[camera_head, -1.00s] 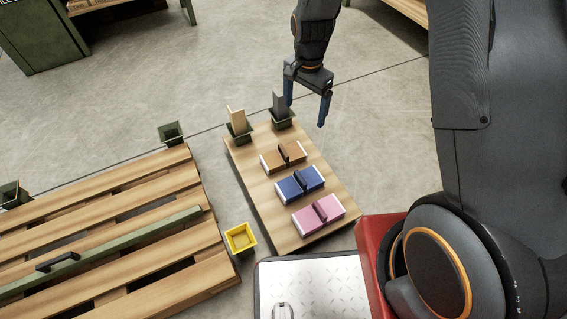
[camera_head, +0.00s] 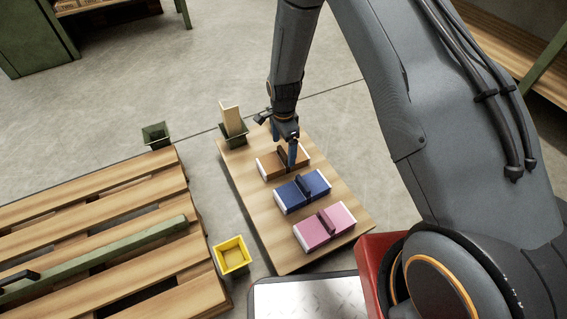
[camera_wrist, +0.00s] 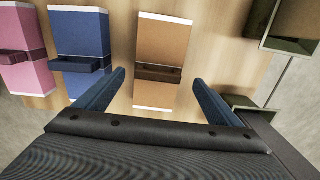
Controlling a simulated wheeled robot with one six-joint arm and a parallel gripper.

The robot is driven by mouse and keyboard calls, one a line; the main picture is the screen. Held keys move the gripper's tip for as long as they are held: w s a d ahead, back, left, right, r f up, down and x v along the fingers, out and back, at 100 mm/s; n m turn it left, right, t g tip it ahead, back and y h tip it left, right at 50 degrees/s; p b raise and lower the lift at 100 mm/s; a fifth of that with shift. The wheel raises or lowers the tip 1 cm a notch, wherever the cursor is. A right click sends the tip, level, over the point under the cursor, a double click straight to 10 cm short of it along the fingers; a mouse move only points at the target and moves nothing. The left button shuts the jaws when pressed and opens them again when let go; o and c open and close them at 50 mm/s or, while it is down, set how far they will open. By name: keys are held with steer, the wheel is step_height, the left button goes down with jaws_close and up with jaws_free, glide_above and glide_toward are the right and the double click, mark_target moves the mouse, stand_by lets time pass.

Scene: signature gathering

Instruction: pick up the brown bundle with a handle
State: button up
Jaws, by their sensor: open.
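The brown bundle (camera_head: 268,167) lies on the wooden board, at the far end of a row of bundles. It has a dark brown handle across its top, and it also shows in the wrist view (camera_wrist: 162,45) with its handle (camera_wrist: 158,73) between and beyond my fingertips. My gripper (camera_head: 290,152) is open and empty, pointing down at the brown bundle and partly hiding it. In the wrist view my blue fingers (camera_wrist: 160,80) are apart, one toward each side of the bundle. I cannot tell the exact height of the fingertips above the handle.
A blue bundle (camera_head: 312,184) and a pink bundle (camera_head: 338,220) lie nearer on the board (camera_head: 250,205). A green holder with a tan block (camera_head: 231,118) stands at its far left corner. A yellow bin (camera_head: 232,252) and a slatted pallet (camera_head: 110,205) are to the left.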

mark_target(283, 152)
steer(key=f+b, duration=0.1)
steer(key=f, duration=0.1)
steer(key=f+b, duration=0.2)
steer(key=f, duration=0.1)
steer(key=shift+s+a+f, duration=0.15)
steer(key=shift+s+f, duration=0.05)
steer(key=shift+f, duration=0.1)
steer(key=shift+r, duration=0.1)
steer(key=c, duration=1.4)
steer(key=shift+o, duration=0.2)
steer(key=shift+r, duration=0.1)
